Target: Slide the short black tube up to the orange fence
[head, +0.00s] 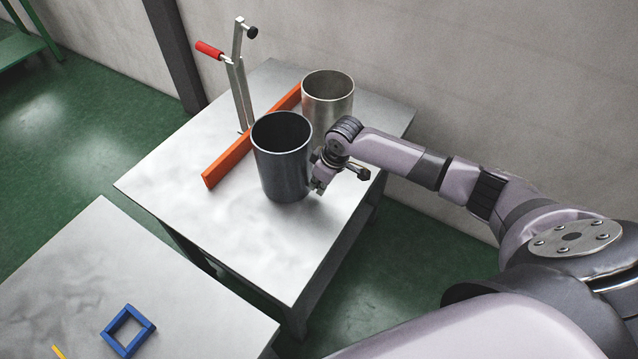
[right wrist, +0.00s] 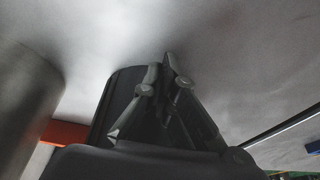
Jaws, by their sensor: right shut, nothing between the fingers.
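The short black tube (head: 283,165) stands upright on the metal table, to the right of the orange fence (head: 228,161). Bare table shows between its lower left side and the fence; its upper part hides some of the fence. My right gripper (head: 318,186) is low beside the tube's right side, with shut fingers and nothing between them. I cannot tell whether it touches the tube. In the right wrist view, the shut fingers (right wrist: 167,72) are in front of the dark tube (right wrist: 121,88). My left gripper is out of view.
A silver tube (head: 328,98) stands behind the black one, close to the fence's far end. A toggle clamp with a red handle (head: 209,50) rises behind the fence. The table's front (head: 255,240) is clear. A second table holds a blue square frame (head: 128,330).

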